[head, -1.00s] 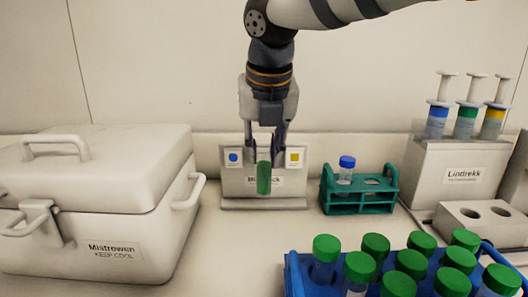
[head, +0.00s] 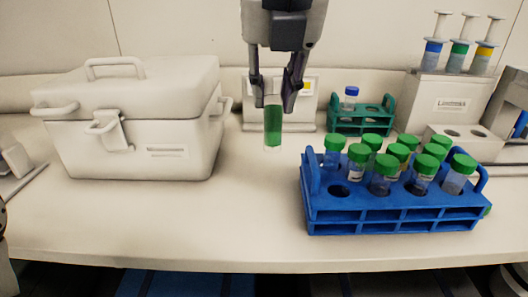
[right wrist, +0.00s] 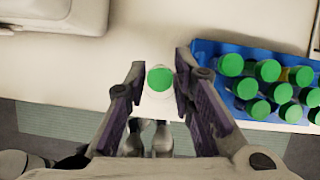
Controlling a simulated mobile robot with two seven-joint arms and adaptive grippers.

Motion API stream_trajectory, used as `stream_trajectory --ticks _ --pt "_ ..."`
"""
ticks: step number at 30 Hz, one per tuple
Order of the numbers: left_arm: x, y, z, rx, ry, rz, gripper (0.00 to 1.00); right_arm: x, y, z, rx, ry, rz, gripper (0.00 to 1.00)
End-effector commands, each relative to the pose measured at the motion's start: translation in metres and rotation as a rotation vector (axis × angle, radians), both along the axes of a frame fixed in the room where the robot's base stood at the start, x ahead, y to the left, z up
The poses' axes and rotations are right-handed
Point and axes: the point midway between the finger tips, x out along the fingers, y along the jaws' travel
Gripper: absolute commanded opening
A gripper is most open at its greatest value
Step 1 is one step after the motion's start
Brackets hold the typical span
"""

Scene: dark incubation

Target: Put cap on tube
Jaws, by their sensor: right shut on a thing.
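My right gripper (head: 274,98) is shut on a tube (head: 273,127) with green contents and holds it upright above the bench, left of the blue rack. No cap shows on the tube in the head view, but the fingers partly hide its top. In the right wrist view, a green disc (right wrist: 160,79) shows between the fingers. A small green thing (head: 487,211), perhaps a cap, lies at the right end of the blue rack, mostly hidden. My left gripper is not in view.
The blue rack (head: 395,227) holds several green-capped tubes and has an empty hole at its front left. A teal rack (head: 345,126) with a blue-capped tube (head: 351,94) stands behind. A white cooler box (head: 140,150) stands left. The front bench is clear.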

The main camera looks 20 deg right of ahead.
Motion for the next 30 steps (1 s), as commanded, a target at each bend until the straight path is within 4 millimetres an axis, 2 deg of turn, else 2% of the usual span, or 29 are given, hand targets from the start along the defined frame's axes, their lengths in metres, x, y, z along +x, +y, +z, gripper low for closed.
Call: stream_trajectory --ticks 1,5,6,10,16,21,30 --pt "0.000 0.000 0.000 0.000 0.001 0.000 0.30 0.017 -0.003 -0.009 -0.004 0.002 -0.004 0.00" --pt "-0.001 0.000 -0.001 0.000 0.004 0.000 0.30 0.057 -0.011 -0.030 -0.001 0.005 -0.002 0.00" --pt "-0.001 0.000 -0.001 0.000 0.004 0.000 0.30 0.064 -0.013 -0.041 -0.001 0.007 -0.001 0.00" --pt "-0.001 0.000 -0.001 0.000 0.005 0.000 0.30 0.084 -0.017 -0.065 -0.001 0.002 0.001 0.00" --pt "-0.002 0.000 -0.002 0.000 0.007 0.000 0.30 0.099 -0.019 -0.082 -0.001 0.001 0.001 0.00" --pt "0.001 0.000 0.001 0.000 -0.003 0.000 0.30 0.100 -0.020 -0.111 -0.002 -0.001 0.002 0.00" --pt "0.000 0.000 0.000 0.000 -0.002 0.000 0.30 0.101 -0.020 -0.115 -0.001 -0.002 0.001 0.00"
